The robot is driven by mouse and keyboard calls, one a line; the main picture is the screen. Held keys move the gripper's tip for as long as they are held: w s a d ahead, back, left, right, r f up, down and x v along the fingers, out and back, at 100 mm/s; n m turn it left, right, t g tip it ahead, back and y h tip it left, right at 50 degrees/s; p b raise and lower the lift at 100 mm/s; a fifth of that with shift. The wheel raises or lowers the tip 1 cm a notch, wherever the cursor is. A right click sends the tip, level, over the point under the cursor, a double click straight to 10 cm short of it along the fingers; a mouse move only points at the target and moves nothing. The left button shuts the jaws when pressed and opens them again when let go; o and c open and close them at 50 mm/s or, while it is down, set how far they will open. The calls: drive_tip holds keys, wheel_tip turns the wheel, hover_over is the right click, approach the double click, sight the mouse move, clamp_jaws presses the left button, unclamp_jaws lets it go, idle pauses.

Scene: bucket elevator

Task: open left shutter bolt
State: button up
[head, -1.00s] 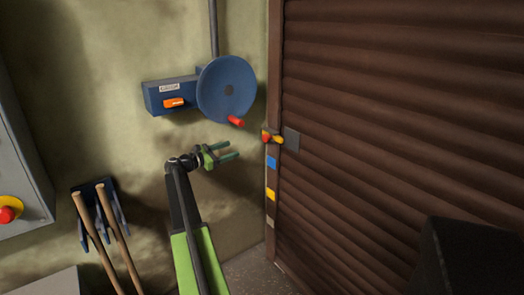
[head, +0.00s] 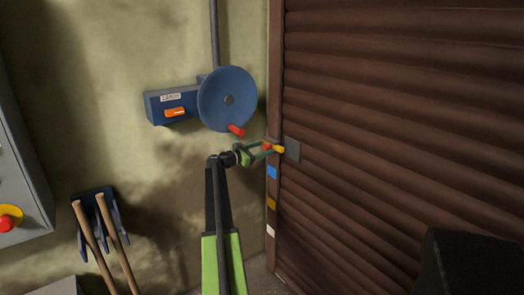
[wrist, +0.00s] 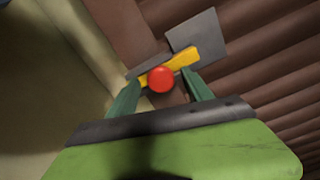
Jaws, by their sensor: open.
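The left shutter bolt is a yellow bar with a red knob (wrist: 161,79), set by a grey plate (wrist: 200,38) at the left edge of the brown shutter. In the head view the yellow bolt (head: 279,149) shows just beyond my fingers. My gripper (wrist: 163,95) is open, with one green finger on each side of the red knob in the wrist view. Whether either finger touches the knob or the bar, I cannot tell. My gripper also shows in the head view (head: 262,149).
A blue handwheel (head: 228,98) with a red handle (head: 236,131) is on the wall just above my gripper. A blue box with an orange lever (head: 175,113) is left of it. Wooden-handled tools (head: 103,225) hang lower left. The brown shutter (head: 400,120) fills the right.

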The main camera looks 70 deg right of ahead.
drive_tip(key=shift+s+d, duration=0.1)
drive_tip(key=shift+d, duration=0.15)
drive_tip(key=shift+c, duration=0.2)
clamp_jaws()
